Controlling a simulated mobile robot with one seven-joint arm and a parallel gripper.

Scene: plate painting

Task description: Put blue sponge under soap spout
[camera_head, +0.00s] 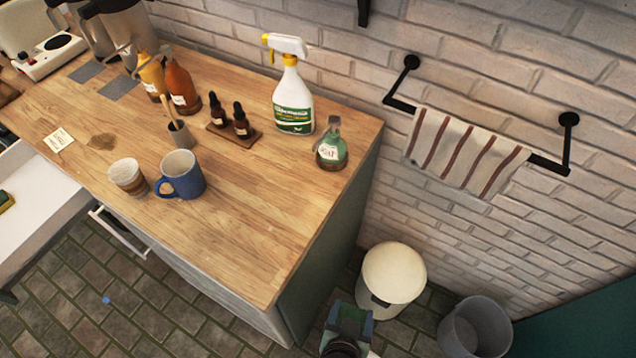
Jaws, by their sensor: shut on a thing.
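The soap bottle (331,153) is green glass with a pale label and stands upright near the right end of the wooden counter. Its grey spout (334,123) is at the top, and the counter just around it is bare. My gripper (348,318) is at the bottom edge, low in front of the counter's right end and well apart from the soap bottle. It is shut on a dark bluish block that looks like the blue sponge. The fingers and the arm hide much of it.
A white spray bottle (293,100) stands left of the soap. A blue mug (182,176), a striped cup (127,176) and dropper bottles (228,118) are farther left. A striped towel (465,150) hangs on the wall rail. A cream bin (394,275) and grey bucket (475,328) stand on the floor.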

